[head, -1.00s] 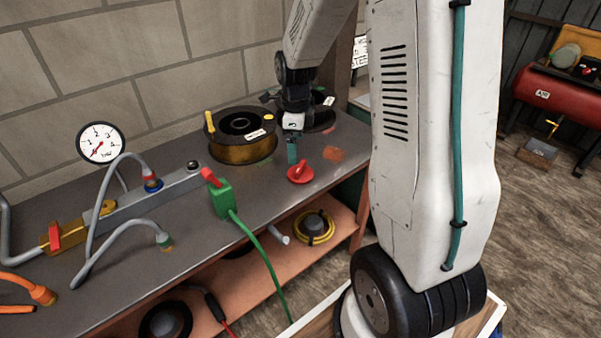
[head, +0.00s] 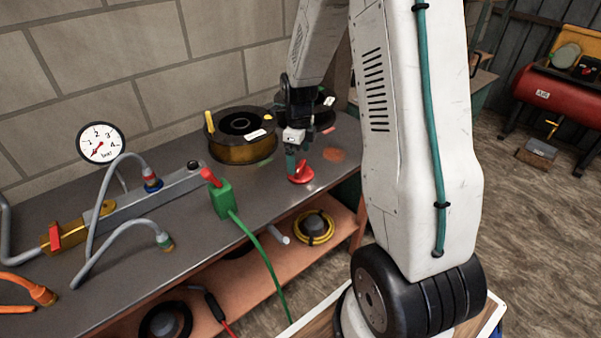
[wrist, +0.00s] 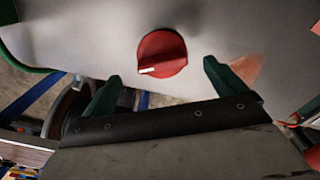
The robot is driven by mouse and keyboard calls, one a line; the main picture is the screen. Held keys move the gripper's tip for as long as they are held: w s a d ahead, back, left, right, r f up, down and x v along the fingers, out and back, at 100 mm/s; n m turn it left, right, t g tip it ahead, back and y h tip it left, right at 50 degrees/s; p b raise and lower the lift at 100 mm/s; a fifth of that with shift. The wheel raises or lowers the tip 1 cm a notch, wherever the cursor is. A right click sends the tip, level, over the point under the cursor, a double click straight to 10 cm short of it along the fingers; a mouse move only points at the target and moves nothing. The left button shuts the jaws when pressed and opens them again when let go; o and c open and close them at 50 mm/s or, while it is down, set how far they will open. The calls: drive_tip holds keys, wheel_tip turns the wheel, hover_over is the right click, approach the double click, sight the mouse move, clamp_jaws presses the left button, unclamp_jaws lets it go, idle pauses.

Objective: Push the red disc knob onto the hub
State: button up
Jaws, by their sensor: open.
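The red disc knob (head: 303,175) lies on the grey bench top near its front edge. In the wrist view the knob (wrist: 162,54) is a red disc with a raised grip bar and a white mark, just beyond and between my fingertips. My gripper (head: 296,166) is above and beside the knob in the head view, and one finger partly covers it. In the wrist view my gripper (wrist: 160,72) has its two green fingers wide apart with nothing between them. The hub (head: 194,164) may be the small dark knob-like stub on the grey rail; I cannot tell for certain.
A brass-coloured cable spool (head: 242,150) stands left of my arm. A green box with a red lever (head: 221,198) and hoses with a gauge (head: 101,143) stand further left. The bench top between the green box and the red knob is clear.

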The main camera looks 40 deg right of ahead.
sight(301, 166)
drive_tip(key=shift+s+d+f, duration=0.1)
drive_tip(key=shift+d+f, duration=0.05)
drive_tip(key=shift+f, duration=1.15)
drive_tip(key=shift+s+d+f, duration=0.1)
drive_tip(key=shift+d+f, duration=0.05)
drive_tip(key=shift+f, duration=1.15)
drive_tip(key=shift+c, duration=0.4)
drive_tip(key=c, duration=0.9)
